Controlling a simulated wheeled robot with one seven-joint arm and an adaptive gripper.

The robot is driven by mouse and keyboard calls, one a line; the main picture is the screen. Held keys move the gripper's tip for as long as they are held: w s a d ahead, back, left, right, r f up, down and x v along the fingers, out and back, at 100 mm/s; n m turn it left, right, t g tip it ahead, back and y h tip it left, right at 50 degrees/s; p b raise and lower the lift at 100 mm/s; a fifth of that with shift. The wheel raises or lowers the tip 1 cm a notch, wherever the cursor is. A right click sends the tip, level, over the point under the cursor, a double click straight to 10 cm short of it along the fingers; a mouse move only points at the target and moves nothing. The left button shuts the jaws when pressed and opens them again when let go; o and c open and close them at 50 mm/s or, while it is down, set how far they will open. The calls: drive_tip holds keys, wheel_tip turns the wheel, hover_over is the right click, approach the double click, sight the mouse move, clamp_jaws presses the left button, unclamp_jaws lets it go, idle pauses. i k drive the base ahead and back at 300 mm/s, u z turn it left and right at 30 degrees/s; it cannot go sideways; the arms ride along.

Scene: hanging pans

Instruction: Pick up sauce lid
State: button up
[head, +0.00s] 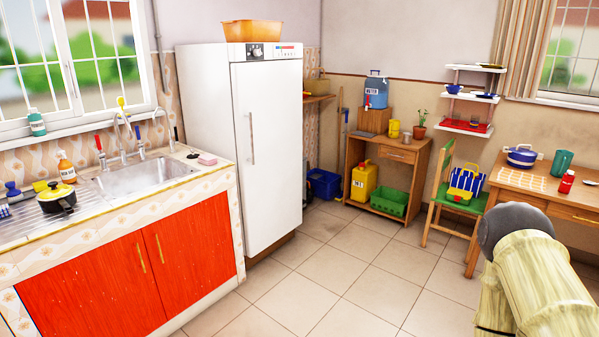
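I cannot tell for certain which thing is the sauce lid. A small pot with a yellow lid (56,192) and a dark body sits on the drainboard at the left of the sink in the head view. A blue and white lidded pot (521,155) stands on the wooden table at the right. Part of my arm shows at the lower right, in front of the table. My gripper is not in view.
The sink counter (205,173) with red doors runs along the left, beside a white fridge (268,140). A green chair (445,207) stands left of the table (550,195). A wooden side table (405,153) is at the back. The tiled floor (340,270) between is clear.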

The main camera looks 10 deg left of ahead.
sight(55, 192)
drive_tip(key=u, duration=0.3)
drive_tip(key=i, duration=1.4)
drive_tip(key=u, duration=1.45)
drive_tip(key=i, duration=0.8)
drive_tip(key=u, duration=0.95)
